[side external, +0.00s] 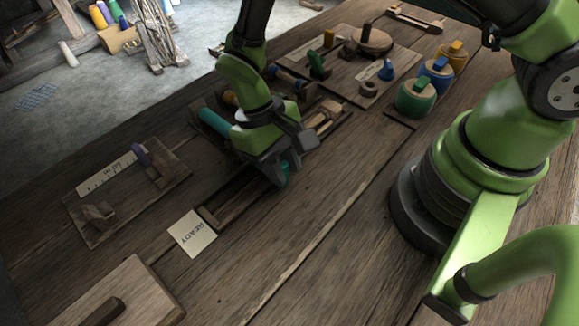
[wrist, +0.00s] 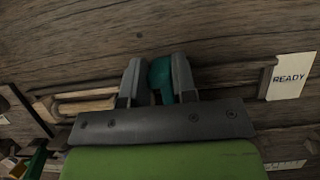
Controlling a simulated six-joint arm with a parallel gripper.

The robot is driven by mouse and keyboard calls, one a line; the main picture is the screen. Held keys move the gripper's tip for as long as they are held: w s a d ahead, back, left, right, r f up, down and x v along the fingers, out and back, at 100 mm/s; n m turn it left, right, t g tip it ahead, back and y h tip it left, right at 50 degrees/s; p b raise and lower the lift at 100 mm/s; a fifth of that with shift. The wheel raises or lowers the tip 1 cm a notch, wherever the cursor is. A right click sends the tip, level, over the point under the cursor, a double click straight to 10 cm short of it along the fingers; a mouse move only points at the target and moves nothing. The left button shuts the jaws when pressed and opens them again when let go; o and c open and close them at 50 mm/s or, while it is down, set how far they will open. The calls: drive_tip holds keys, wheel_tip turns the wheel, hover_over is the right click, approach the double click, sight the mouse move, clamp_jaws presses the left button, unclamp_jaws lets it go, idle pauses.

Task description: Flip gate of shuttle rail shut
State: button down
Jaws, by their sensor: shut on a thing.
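My gripper (side external: 277,172) is low over the shuttle rail (side external: 233,198), a dark wooden channel in the bench. In the wrist view, the gripper's two fingers (wrist: 156,70) are shut on a teal knob (wrist: 161,80), one on each side. A bit of the teal knob also shows between the fingers in the side view (side external: 285,168). Its base is hidden, and I cannot tell how it joins the gate or how far the gate is swung. A pale wooden piece (side external: 325,117) lies beyond the gripper, and shows left of the fingers in the wrist view (wrist: 85,107).
A READY card (side external: 192,234) lies by the rail's near end. A board with a purple knob (side external: 141,155) is at the left. A teal cylinder (side external: 213,122) is behind the gripper.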

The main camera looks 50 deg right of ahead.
drive_tip(key=c, duration=1.3)
unclamp_jaws()
drive_tip(key=shift+w, duration=0.35)
drive_tip(key=o, duration=0.4)
drive_tip(key=shift+s, duration=0.1)
drive_tip(key=v, duration=1)
drive_tip(key=d+r+m+t+y, duration=0.1)
drive_tip(key=d+r+t, duration=0.2)
drive_tip(key=r, duration=0.6)
drive_tip(key=s+d+r+m+t, duration=0.1)
drive_tip(key=s+d+r+t, duration=0.1)
drive_tip(key=s+r+t, duration=0.1)
drive_tip(key=s+d+r+m+t, duration=0.1)
drive_tip(key=s+d+r+t, duration=0.2)
drive_tip(key=s, duration=0.3)
drive_tip(key=s+d+r+m+t+y, duration=0.1)
drive_tip(key=s+d+r+t, duration=0.1)
drive_tip(key=s+d+r, duration=0.1)
drive_tip(key=shift+s+d+r+t, duration=0.1)
drive_tip(key=shift+s+r+t, duration=0.3)
drive_tip(key=shift+s+r, duration=0.25)
